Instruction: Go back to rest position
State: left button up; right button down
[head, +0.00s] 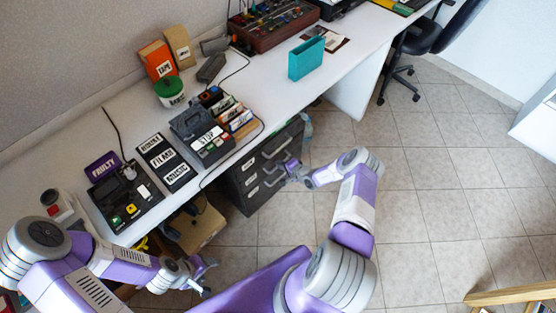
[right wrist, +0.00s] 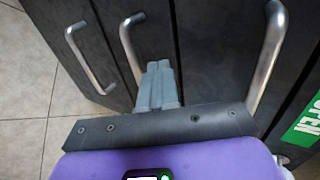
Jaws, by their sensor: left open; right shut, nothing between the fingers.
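My left gripper (head: 204,277) is low in the head view, beside the desk's front edge, with its fingers apart and nothing between them. My right gripper (head: 290,172) is in front of the dark drawer cabinet (head: 240,189). In the right wrist view its grey fingers (right wrist: 158,86) are together and empty. They point at the cabinet front, between metal bar handles. A middle handle (right wrist: 132,48) shows just left of the fingers, and I cannot tell whether they touch it.
The white desk (head: 285,95) carries a teal holder (head: 306,59), an orange box (head: 157,60), label panels and a dark device (head: 124,199). A green label (right wrist: 304,125) is on the cabinet. A black chair (head: 420,38) stands at the back right. Tiled floor (head: 440,190) is clear on the right.

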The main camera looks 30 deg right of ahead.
jog(key=p+v, duration=0.3)
jog(key=v, duration=0.7)
jog(key=shift+s+p, duration=0.35)
jog(key=shift+p, duration=0.05)
